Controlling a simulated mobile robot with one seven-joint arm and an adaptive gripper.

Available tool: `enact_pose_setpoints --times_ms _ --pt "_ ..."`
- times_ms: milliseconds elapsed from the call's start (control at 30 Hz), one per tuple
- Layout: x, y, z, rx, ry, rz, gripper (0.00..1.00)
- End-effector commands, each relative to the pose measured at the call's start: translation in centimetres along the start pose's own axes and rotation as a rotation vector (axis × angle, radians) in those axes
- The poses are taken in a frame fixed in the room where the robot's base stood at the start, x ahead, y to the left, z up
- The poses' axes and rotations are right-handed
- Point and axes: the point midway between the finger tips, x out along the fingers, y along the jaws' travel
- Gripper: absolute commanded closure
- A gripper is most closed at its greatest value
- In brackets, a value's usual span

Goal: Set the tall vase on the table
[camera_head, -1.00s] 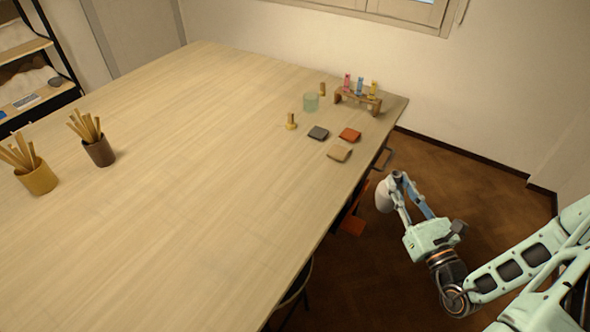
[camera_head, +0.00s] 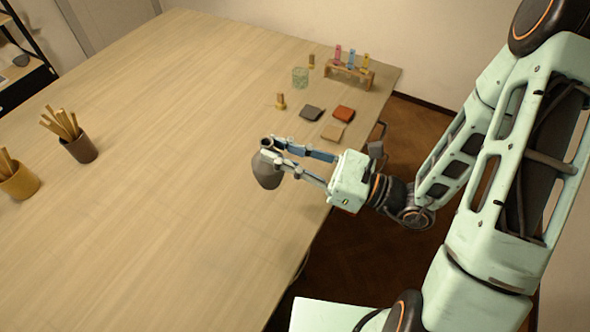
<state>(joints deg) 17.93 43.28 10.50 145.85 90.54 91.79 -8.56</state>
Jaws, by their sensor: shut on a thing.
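The tall vase (camera_head: 266,173) is dark grey-brown with a rounded body, and its dark opening shows at the top. My gripper (camera_head: 274,150) is shut on it near the neck, and the fingers hide part of its upper side. The vase looks roughly upright. It shows over the table (camera_head: 170,220), a little in from the right edge. I cannot tell whether its base touches the tabletop or hangs above it.
Grey, red and tan tiles (camera_head: 332,132), a brass piece (camera_head: 280,101), a green glass (camera_head: 300,77) and a rack of coloured tubes (camera_head: 349,70) stand farther back. Two pots of sticks (camera_head: 79,149) stand at left. The table's middle is clear.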

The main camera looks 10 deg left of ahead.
Motion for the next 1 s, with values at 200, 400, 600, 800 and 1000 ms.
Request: enact_pose_setpoints --times_ms 200,400,600,800,1000 --pt "0.6 1.4 0.1 0.007 0.005 0.055 0.98" --pt "0.4 0.5 -0.7 0.003 0.006 0.053 0.98" --pt "0.3 -0.2 -0.9 0.003 0.007 0.051 0.98" --pt "0.2 -0.5 -0.9 0.004 0.005 0.052 0.98" --pt "0.2 -0.6 -0.9 0.004 0.004 0.053 0.98"
